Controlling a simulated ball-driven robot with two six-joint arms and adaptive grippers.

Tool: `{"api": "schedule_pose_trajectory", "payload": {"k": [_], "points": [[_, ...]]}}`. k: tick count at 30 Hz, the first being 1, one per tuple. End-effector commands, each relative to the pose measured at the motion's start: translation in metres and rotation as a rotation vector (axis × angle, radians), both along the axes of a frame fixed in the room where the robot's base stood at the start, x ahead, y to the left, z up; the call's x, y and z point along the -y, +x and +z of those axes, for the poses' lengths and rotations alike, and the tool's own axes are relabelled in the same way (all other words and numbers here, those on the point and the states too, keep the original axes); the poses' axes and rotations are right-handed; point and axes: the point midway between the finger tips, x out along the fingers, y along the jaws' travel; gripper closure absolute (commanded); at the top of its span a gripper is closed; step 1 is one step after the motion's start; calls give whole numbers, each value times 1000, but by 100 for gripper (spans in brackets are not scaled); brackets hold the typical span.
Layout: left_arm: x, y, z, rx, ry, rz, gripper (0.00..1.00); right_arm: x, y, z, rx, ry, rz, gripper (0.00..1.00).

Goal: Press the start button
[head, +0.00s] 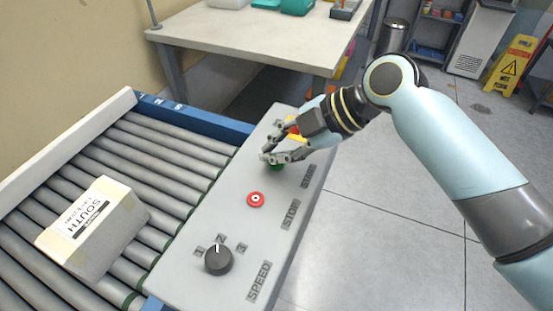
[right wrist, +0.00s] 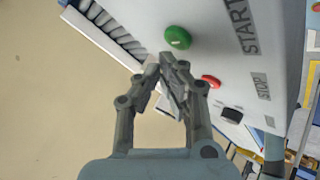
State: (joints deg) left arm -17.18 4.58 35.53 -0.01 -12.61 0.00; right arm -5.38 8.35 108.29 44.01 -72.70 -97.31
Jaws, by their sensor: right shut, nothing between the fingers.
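The green start button (head: 277,167) sits on the grey control panel (head: 190,262) beside the label START, partly hidden by my right gripper in the head view. In the right wrist view the green button (right wrist: 178,37) shows whole, just beyond the fingertips. My right gripper (head: 266,157) is shut and empty, its fingertips close to the button. I cannot tell whether they touch it. In the right wrist view the gripper's tips (right wrist: 166,63) are together. My left gripper is not in view.
A red stop button (head: 256,199) and a black speed knob (head: 218,260) lie nearer on the panel. A red and yellow part (head: 293,127) is partly hidden behind my gripper. A box labelled SOUTH (head: 128,222) rests on the roller conveyor (head: 170,160). A table (head: 250,35) stands behind.

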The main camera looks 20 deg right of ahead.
Motion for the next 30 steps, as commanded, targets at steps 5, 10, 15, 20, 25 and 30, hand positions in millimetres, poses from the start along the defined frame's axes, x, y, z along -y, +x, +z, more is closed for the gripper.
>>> {"api": "schedule_pose_trajectory", "payload": {"k": [5,10,15,20,25,30], "points": [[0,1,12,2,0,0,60,0,0,14,1,0,0,100],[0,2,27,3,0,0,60,0,0,32,2,0,0,100],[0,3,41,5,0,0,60,0,0,48,1,0,0,100],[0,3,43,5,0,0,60,0,0,51,1,0,1,100],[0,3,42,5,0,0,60,0,0,50,1,0,1,100],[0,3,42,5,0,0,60,0,0,50,0,0,0,100]]}}
